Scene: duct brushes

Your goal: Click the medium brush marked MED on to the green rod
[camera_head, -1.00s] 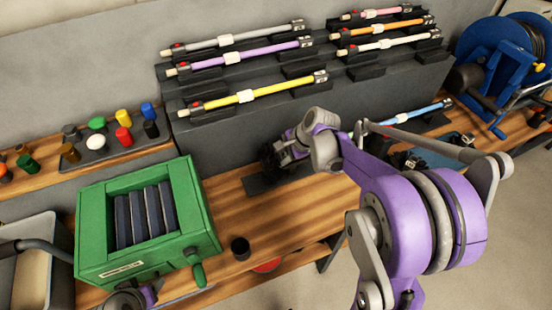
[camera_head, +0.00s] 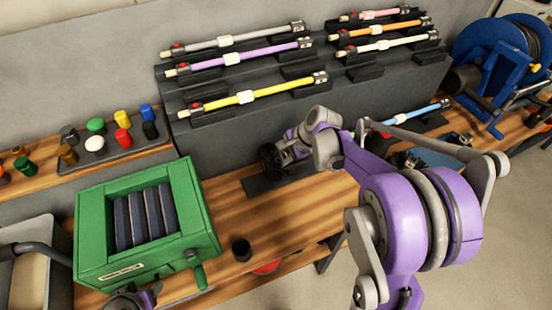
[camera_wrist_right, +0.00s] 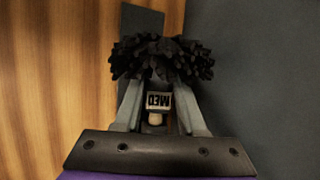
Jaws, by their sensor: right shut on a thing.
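In the head view the brush (camera_head: 268,160) is a dark round shape at my right gripper (camera_head: 280,152), in front of the grey rack wall and over a dark strip on the bench.
A stepped rack (camera_head: 235,122) holds several coloured rods, none green. A green box with dark slats (camera_head: 92,235) stands on the left, beside a small black cup (camera_head: 241,250). A blue reel (camera_head: 490,60) is at the right. Bare bench (camera_head: 300,210) lies between.

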